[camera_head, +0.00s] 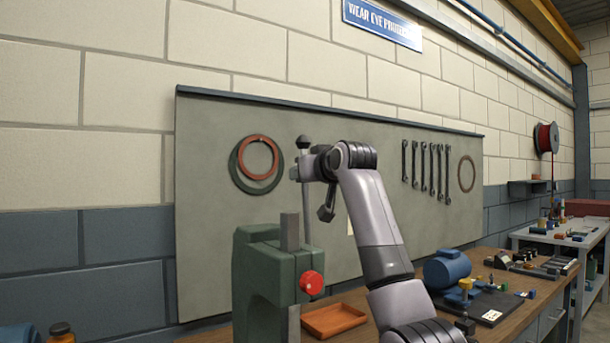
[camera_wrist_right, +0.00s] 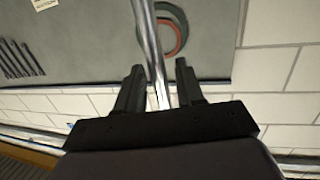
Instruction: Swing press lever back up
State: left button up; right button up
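The green press (camera_head: 268,275) stands on the bench in the head view, with a red knob (camera_head: 312,282) on its side. Its grey lever (camera_head: 306,218) stands nearly upright, with a dark ball at its top. My right gripper (camera_head: 312,185) is at the lever's upper part, below the ball. In the right wrist view the lever (camera_wrist_right: 149,40) runs between the two black fingers of the right gripper (camera_wrist_right: 159,68). The fingers are spread; a gap shows between the lever and the right-hand finger. Contact with the left-hand finger cannot be told. My left gripper is out of view.
An orange-brown tray (camera_head: 334,320) lies on the wooden bench beside the press. A blue cylinder (camera_head: 447,269) and small parts on a dark plate (camera_head: 490,312) are further right. A grey tool board (camera_head: 215,225) with rings and spanners is behind.

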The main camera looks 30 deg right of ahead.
jog(key=s+b, duration=0.2)
jog(key=s, duration=0.4)
jog(key=shift+s+a+r, duration=0.3)
jog(key=shift+a+r, duration=0.1)
